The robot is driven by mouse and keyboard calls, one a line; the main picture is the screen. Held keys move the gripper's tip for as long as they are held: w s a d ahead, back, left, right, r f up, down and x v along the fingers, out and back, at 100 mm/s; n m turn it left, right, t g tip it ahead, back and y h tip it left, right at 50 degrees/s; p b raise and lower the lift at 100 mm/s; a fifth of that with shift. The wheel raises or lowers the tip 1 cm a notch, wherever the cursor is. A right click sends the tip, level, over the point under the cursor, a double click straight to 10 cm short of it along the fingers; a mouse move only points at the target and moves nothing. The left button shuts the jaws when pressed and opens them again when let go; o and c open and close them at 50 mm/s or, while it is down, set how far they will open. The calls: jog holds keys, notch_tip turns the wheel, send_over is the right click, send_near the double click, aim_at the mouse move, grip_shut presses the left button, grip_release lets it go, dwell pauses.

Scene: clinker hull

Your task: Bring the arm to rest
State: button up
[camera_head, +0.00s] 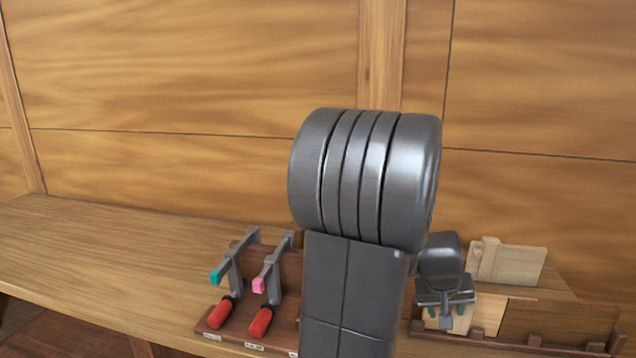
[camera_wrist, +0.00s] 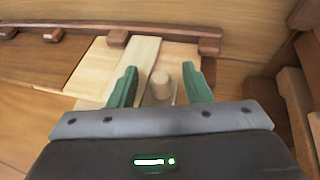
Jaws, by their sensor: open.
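My arm rises large and grey in the middle of the head view, its link hiding part of the bench. My gripper (camera_wrist: 160,88) shows two green fingers spread apart in the wrist view, with nothing gripped. A pale wooden strip (camera_wrist: 141,62) lies just left of the peg. In the head view my wrist hangs over the tray area at the right, and the fingertips are hard to make out.
Two toggle clamps with red handles (camera_head: 261,322) stand on a dark board left of my arm. A pale wooden block (camera_head: 508,262) stands behind my wrist. A dark rail with pegs (camera_head: 480,342) edges the front right. The bench (camera_head: 110,250) is clear at left, before the plank wall.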

jog(key=shift+f+b, duration=0.15)
jog(key=shift+b, duration=0.2)
jog(key=v, duration=1.3)
jog(key=x, duration=1.2)
jog(key=shift+d+f, duration=0.1)
jog(key=shift+f, duration=0.3)
jog(key=shift+w+d+r+p, duration=0.1)
jog(key=shift+w+r+p, duration=0.2)
jog(key=shift+p, duration=0.4)
notch_tip(320, 180, up, 18)
jog(key=p, duration=1.4)
jog(key=shift+s, duration=0.15)
